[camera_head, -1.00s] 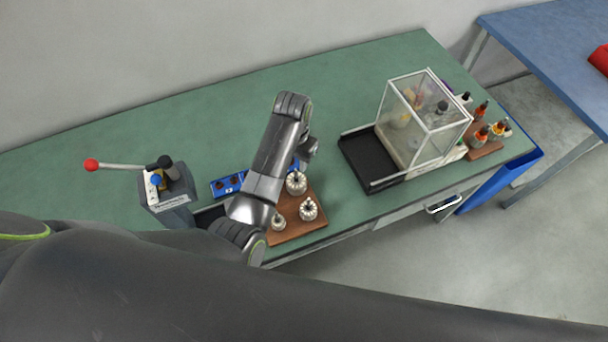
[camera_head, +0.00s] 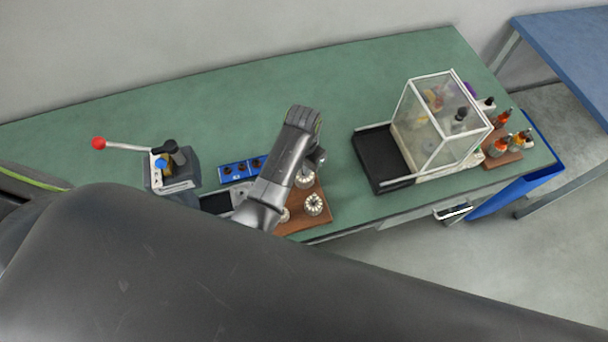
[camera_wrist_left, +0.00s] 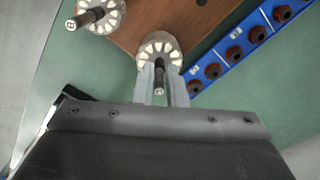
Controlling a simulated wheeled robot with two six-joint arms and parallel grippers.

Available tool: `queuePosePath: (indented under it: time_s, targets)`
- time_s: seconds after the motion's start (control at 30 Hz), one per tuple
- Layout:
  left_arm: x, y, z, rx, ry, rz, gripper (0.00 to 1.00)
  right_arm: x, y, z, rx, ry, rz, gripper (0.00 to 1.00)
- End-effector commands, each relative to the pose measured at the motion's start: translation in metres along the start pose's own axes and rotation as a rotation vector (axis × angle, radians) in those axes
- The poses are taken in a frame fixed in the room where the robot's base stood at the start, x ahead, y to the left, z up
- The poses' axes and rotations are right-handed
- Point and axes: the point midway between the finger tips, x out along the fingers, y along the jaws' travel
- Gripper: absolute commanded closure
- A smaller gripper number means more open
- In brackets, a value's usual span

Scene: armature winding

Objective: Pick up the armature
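Several pale, slotted armatures with dark shafts stand upright on a brown wooden board (camera_head: 292,228). In the head view one armature (camera_head: 305,179) is partly hidden by my left arm, another (camera_head: 314,204) is clear, and a third (camera_head: 285,214) is mostly covered. My left gripper (camera_head: 316,160) is over the board, its fingertips hard to see there. In the left wrist view its two fingers (camera_wrist_left: 162,88) stand apart on either side of one armature's (camera_wrist_left: 160,48) dark shaft, with visible gaps. A second armature (camera_wrist_left: 101,13) is at the upper left. My right gripper is not visible.
A blue strip with brown sockets (camera_head: 238,170) lies left of the board. A red-knobbed lever device (camera_head: 172,170) stands further left. A clear box (camera_head: 440,120), a black tray (camera_head: 380,158) and bottles (camera_head: 500,147) are right. The green table (camera_head: 335,90) is clear behind.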

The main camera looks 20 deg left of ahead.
Motion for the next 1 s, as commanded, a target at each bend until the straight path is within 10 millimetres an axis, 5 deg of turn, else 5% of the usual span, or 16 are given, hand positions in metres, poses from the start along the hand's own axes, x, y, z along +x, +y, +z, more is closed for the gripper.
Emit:
queuePosePath:
  time_s: [0.1, 1.0]
  targets:
    - [0.0, 0.0, -0.001, 0.0, 0.001, 0.0, 1.0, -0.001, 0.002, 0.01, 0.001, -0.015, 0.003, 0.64]
    - [0.0, 0.001, 0.0, 0.0, 0.001, 0.001, 1.0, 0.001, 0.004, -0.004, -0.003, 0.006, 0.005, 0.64]
